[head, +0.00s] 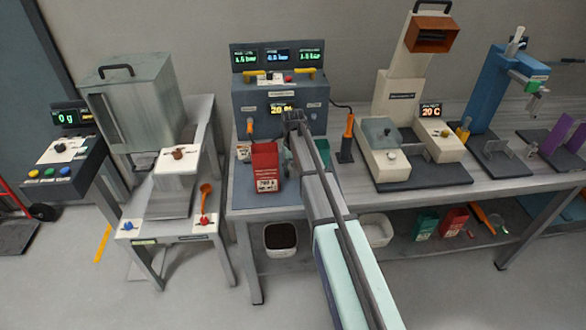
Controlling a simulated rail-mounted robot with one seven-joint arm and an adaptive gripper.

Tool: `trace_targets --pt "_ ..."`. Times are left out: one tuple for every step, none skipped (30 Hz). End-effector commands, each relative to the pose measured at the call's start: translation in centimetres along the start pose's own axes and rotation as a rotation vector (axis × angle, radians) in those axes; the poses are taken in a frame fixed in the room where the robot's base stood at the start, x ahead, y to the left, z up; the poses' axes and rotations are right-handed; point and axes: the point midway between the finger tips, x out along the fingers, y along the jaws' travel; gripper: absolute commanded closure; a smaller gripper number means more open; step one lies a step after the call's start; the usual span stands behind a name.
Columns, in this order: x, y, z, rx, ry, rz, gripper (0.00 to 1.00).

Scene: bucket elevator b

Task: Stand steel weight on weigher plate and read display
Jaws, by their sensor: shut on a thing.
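My arm reaches from the bottom middle to the right bench. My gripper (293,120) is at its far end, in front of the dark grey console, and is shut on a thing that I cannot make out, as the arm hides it. I cannot clearly pick out a steel weight. A black display (66,117) at the left reads 0 g, above a dark control panel (62,165) with coloured buttons. I cannot tell for sure which surface is the weigher plate.
The dark grey console (255,102) has lit displays. A red container (265,163) stands close left of my arm, and an orange-handled tool (348,140) is to its right. A tall grey housing (130,100) stands left. A cream machine (400,95) and blue stand (495,90) stand right.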

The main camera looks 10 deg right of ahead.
Motion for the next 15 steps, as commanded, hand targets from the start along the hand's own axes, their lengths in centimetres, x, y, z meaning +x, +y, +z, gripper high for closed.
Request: trace_targets --pt "-0.02 0.0 -0.01 0.0 0.0 0.0 0.98" --pt "-0.03 0.0 -0.01 0.0 0.0 0.0 0.98" --pt "-0.01 0.0 0.0 0.0 0.0 0.0 0.98" --pt "0.03 0.0 0.0 0.0 0.0 0.0 0.98" --pt "0.09 0.0 0.0 0.0 0.0 0.0 0.98" --pt "0.22 0.0 0.0 0.0 0.0 0.0 0.98" --pt "0.31 0.0 -0.01 0.0 0.0 0.0 0.98" --pt "0.34 0.0 0.0 0.0 0.0 0.0 0.52" --pt "0.28 0.0 0.0 0.0 0.0 0.0 0.38" --pt "0.28 0.0 0.0 0.0 0.0 0.0 0.3" --pt "0.28 0.0 0.0 0.0 0.0 0.0 0.3" --pt "0.28 0.0 0.0 0.0 0.0 0.0 0.3" --pt "0.28 0.0 0.0 0.0 0.0 0.0 0.3" --pt "0.27 0.0 0.0 0.0 0.0 0.0 0.3" --pt "0.27 0.0 0.0 0.0 0.0 0.0 0.3"
